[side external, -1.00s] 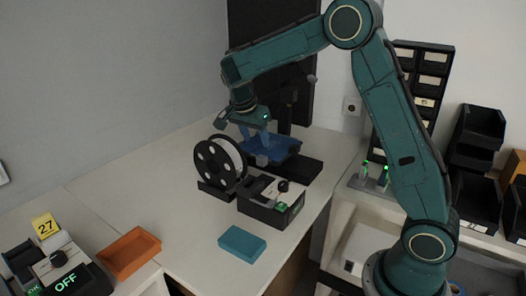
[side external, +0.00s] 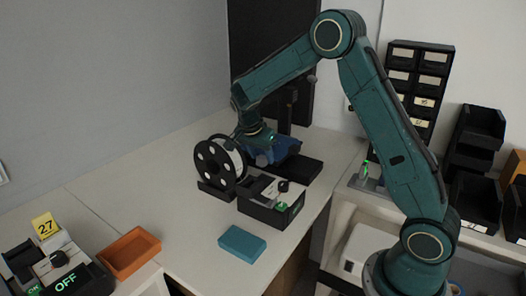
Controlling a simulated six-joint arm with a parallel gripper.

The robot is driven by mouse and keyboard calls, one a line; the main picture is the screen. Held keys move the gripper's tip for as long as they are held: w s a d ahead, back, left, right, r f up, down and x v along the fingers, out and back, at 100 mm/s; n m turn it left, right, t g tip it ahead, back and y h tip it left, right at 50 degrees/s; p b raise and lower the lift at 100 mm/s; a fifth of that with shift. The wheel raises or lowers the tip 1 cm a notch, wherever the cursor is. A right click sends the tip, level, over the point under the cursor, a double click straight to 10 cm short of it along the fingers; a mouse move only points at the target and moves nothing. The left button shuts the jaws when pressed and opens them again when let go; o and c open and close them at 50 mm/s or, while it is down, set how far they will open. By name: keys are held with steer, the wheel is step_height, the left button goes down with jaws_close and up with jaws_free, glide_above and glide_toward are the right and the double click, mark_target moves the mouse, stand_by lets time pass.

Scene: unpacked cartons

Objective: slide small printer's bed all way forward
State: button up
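The small printer stands near the back of the white table, with a black base (side external: 302,170) and a dark upright behind. Its blue bed (side external: 288,148) shows partly behind my gripper. My gripper (side external: 262,158) is low at the bed's near left side, close to or touching it. The fingers are small and partly hidden by the spool, so I cannot tell whether they are open or shut. A black-and-white filament spool (side external: 220,162) stands upright just left of the bed. A dark control box (side external: 270,203) with a knob and a green light sits in front.
A teal block (side external: 242,243) lies near the table's front edge. An orange tray (side external: 129,252), a yellow "27" sign (side external: 45,226) and a unit reading "OFF" (side external: 66,281) are at lower left. Black bins (side external: 478,140) stand at right.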

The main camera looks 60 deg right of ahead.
jaws_close()
steer(key=s, duration=0.9)
steer(key=shift+s, duration=0.15)
steer(key=shift+o, duration=0.9)
jaws_free()
steer(key=shift+r, duration=0.15)
steer(key=v, duration=1.3)
steer(key=shift+a+r, duration=0.2)
